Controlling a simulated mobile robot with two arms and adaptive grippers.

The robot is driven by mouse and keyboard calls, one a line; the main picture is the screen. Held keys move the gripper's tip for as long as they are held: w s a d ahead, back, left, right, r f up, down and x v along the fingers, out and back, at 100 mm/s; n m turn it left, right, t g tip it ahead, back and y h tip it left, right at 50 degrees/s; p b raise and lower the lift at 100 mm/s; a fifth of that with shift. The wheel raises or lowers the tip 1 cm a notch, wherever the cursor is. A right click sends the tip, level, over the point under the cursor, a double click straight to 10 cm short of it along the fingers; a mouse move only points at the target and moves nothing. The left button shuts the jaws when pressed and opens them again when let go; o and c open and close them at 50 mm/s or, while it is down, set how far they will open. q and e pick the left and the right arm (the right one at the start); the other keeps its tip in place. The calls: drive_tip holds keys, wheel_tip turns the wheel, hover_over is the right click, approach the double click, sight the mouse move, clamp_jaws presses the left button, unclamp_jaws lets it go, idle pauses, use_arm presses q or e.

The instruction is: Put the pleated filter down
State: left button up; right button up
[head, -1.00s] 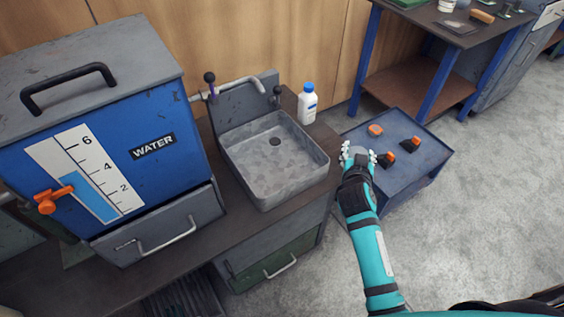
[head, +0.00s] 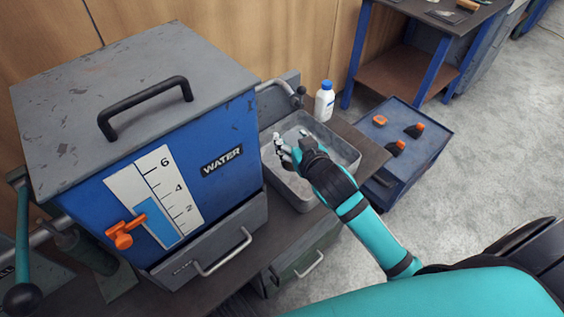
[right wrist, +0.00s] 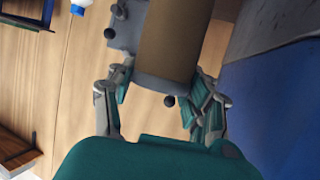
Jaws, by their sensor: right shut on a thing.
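The pleated filter (right wrist: 175,40) shows in the right wrist view as a brown cylinder with a grey end cap. My right gripper (right wrist: 160,92) is shut on it, with fingers on both sides of the end cap. In the head view my right gripper (head: 282,147) is over the grey sink (head: 346,166), beside the blue water tank. The filter cannot be made out there, and its far end is cut off in the wrist view. My left gripper is not in view.
The blue water tank (head: 85,190) with an orange valve (head: 124,233) stands close left of the sink. A white bottle (head: 325,103) stands behind the sink. A blue cabinet (head: 425,160) with several orange-topped pieces is to the right, with bare floor beyond.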

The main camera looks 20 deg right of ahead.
drive_tip(key=w+d+f, duration=0.1)
drive_tip(key=d+f, duration=0.1)
drive_tip(key=f, duration=0.3)
drive_tip(key=w+d+f, duration=0.1)
drive_tip(key=d+f, duration=0.1)
drive_tip(key=f, duration=0.4)
drive_tip(key=w+d+f+b, duration=0.1)
drive_tip(key=w+f, duration=0.1)
drive_tip(key=f, duration=0.3)
drive_tip(key=shift+w+d+f, duration=0.1)
drive_tip(key=shift+d+f, duration=0.25)
drive_tip(key=shift+d, duration=0.05)
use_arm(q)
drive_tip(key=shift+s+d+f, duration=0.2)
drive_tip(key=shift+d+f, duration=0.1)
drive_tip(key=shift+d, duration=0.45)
use_arm(e)
drive_tip(key=shift+f, duration=0.2)
drive_tip(key=o, duration=1.2)
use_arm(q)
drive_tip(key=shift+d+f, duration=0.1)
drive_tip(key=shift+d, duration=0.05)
use_arm(e)
drive_tip(key=shift+r, duration=0.1)
